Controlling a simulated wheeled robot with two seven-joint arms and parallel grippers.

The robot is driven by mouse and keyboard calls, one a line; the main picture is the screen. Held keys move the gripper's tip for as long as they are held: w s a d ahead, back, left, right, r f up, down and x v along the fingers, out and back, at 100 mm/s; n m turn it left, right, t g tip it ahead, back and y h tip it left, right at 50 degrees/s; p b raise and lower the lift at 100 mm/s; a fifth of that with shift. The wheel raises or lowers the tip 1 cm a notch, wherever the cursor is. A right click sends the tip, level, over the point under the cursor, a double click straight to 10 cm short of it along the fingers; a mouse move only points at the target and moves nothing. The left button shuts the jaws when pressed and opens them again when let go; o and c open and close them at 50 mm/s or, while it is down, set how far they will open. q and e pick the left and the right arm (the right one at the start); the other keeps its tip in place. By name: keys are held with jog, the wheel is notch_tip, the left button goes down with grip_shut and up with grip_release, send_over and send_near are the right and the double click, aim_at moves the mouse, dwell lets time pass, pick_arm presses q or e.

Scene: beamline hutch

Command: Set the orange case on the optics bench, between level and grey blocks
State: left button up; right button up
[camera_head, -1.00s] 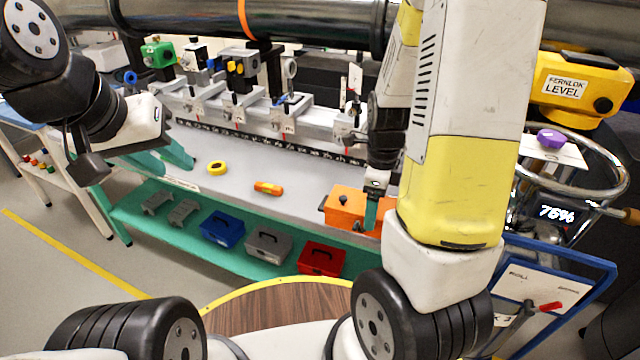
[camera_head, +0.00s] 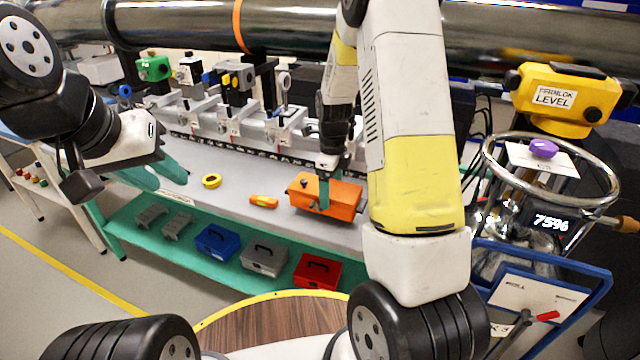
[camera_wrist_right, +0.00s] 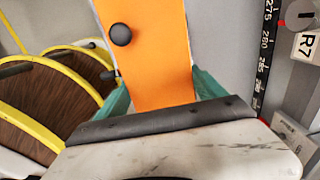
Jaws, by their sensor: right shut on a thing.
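The orange case (camera_head: 340,200) is over the right part of the grey optics bench (camera_head: 225,187). I cannot tell whether it touches the bench. My right gripper (camera_head: 324,190) is shut on it from above; its teal fingers flank the case (camera_wrist_right: 150,55) in the right wrist view. A small orange-yellow tool (camera_head: 263,201), possibly the level, lies on the bench left of the case. A yellow instrument marked LEVEL (camera_head: 565,97) stands at the right. Grey blocks (camera_head: 150,215) lie on the lower shelf. My left gripper (camera_head: 163,178) is open and empty over the bench's left end.
Blue (camera_head: 216,241), grey (camera_head: 264,257) and red (camera_head: 317,270) boxes sit on the lower shelf.

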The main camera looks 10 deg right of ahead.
jog(key=shift+f, duration=1.65)
jog(key=o, duration=2)
jog(key=shift+f, duration=0.15)
